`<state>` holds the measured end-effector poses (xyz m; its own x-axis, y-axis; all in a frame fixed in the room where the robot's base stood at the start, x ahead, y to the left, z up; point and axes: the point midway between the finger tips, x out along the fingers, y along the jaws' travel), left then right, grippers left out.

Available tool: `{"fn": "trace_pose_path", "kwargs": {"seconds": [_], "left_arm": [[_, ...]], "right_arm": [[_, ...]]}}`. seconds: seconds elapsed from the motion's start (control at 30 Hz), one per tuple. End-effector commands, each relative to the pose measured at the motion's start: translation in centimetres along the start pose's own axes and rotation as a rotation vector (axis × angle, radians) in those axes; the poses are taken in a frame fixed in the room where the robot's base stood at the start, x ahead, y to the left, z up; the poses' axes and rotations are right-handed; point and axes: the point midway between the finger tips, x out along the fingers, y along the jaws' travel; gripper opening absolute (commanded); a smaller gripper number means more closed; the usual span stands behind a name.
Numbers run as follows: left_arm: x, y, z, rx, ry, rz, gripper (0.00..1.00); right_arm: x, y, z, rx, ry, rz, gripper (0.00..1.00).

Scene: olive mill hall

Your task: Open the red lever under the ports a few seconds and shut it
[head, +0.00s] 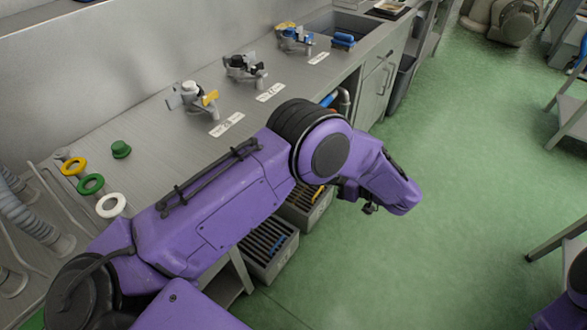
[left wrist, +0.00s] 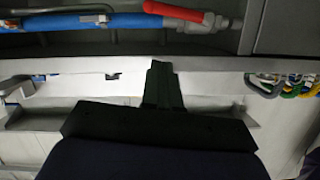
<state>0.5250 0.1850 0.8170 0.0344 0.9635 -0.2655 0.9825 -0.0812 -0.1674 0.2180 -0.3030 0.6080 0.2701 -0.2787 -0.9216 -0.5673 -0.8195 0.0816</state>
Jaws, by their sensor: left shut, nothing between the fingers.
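The red lever (left wrist: 175,11) shows at the top of the left wrist view, lying along a blue pipe (left wrist: 100,24) with a grey metal fitting (left wrist: 220,22) at its right end. In the head view a short piece of blue pipe (head: 328,99) shows at the counter's front edge, and my arm hides what is below it. My left gripper (left wrist: 160,68) is shut and empty, below the lever in the picture and apart from it. Ports with yellow (head: 73,166), green (head: 91,184) and white (head: 111,205) rings sit on the counter. My right gripper is not in view.
The steel counter (head: 160,150) carries a green knob (head: 121,149), several small valve fittings with labels, and a blue object (head: 343,40). Slotted grey crates (head: 268,265) stand below. The green floor (head: 440,240) is clear beyond my arm. Grey racks stand at right.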

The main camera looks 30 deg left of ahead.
Motion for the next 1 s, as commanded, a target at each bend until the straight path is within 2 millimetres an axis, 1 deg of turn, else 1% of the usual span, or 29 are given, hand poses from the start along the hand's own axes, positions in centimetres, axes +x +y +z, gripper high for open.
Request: {"fn": "trace_pose_path", "kwargs": {"seconds": [0.07,0.17,0.5,0.6,0.7,0.8,1.0], "left_arm": [[0.7,-0.1,-0.1,0.004,-0.007,-0.011,0.0],[2.5,-0.1,-0.2,0.005,-0.006,-0.01,0.0],[10.0,-0.2,-0.2,0.003,-0.004,-0.01,0.0],[11.2,-0.2,1.3,0.006,-0.004,-0.007,0.0],[12.1,-0.1,2.2,0.001,-0.004,-0.007,0.0],[12.5,-0.1,2.7,0.001,-0.004,-0.006,0.0],[12.7,-0.1,2.9,-0.001,-0.003,-0.005,0.0]], "right_arm": [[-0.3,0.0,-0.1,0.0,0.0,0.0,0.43],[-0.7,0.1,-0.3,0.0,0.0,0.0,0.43],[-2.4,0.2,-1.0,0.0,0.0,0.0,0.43],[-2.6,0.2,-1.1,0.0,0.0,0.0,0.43],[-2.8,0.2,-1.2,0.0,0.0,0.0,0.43],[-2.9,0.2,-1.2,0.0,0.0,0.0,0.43],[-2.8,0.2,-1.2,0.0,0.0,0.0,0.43]]}}
